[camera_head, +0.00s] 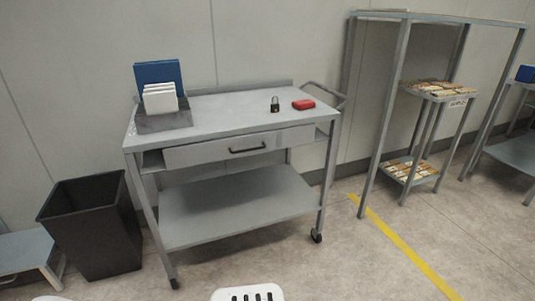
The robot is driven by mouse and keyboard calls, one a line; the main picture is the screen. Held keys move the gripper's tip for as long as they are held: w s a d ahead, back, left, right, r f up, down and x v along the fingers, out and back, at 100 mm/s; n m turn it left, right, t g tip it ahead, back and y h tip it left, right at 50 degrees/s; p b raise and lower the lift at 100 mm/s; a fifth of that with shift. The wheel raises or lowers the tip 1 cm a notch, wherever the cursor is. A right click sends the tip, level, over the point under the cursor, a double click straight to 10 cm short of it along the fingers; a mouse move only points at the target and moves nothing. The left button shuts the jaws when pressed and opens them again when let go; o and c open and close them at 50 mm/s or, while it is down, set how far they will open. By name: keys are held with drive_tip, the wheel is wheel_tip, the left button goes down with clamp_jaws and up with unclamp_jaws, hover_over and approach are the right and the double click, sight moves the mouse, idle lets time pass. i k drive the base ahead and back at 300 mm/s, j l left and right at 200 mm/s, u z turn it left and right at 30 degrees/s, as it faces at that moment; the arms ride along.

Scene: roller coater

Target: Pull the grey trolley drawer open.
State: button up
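The grey trolley (230,108) stands against the wall, left of the middle in the head view. Its drawer (205,153) is under the top shelf, with a dark bar handle (247,150) in the middle of its front. The drawer front sits close under the top's front edge and looks shut; I cannot tell if it is fully flush. Nothing touches the handle. My gripper is not in view; only white parts, which look like mine, show at the bottom edge.
A black bin (95,232) stands left. A metal frame (390,95) stands right. Floor (350,265) at front right is clear.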

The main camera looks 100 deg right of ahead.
sight(176, 157)
drive_tip(key=z, duration=3.7)
drive_tip(key=k+l, duration=0.1)
drive_tip(key=l, duration=0.25)
